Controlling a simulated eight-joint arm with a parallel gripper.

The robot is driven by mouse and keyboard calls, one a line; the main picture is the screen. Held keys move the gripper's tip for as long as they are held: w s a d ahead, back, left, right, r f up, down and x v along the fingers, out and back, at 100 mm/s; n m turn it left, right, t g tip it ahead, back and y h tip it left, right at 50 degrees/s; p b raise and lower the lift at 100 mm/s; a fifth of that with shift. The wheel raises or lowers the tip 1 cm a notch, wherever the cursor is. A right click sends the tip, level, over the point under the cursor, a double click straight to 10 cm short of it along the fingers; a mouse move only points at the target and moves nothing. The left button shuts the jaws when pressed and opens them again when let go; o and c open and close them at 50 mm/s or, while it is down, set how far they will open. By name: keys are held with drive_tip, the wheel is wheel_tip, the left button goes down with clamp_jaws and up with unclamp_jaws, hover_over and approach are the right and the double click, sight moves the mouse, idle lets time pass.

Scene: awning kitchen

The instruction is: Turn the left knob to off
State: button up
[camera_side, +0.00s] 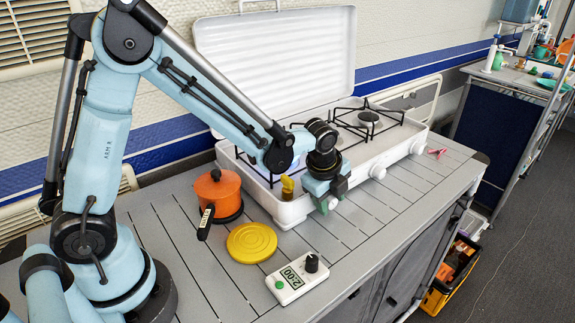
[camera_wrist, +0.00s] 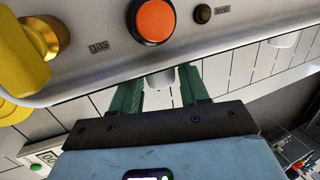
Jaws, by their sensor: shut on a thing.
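The white gas stove (camera_side: 262,200) stands on the slatted counter with its lid raised. My gripper (camera_side: 328,203) is at the left part of the stove's front. In the wrist view its two green fingers (camera_wrist: 166,88) stand on either side of the white left knob (camera_wrist: 160,80) and are shut on it. The knob's marking and angle cannot be read. Two other white knobs, the middle knob (camera_side: 378,172) and the right knob (camera_side: 418,147), show to the right along the front. My arm hides part of the left burner.
A yellow valve (camera_side: 287,187) sits at the stove's left, near an orange button (camera_wrist: 153,20) and a small dark "leak" button (camera_wrist: 203,14). An orange pot (camera_side: 220,192), yellow lid (camera_side: 251,243) and white timer (camera_side: 292,279) are on the counter left of my gripper.

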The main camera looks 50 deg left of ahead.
drive_tip(key=g, duration=0.3)
drive_tip(key=shift+w+g, duration=0.35)
drive_tip(key=shift+g, duration=0.05)
drive_tip(key=shift+w+g, duration=0.15)
drive_tip(key=shift+g, duration=1.55)
drive_tip(key=o, duration=1.4)
drive_tip(key=shift+o, duration=0.2)
drive_tip(key=v, duration=0.7)
drive_tip(key=shift+s, duration=0.35)
drive_tip(key=shift+r, duration=0.1)
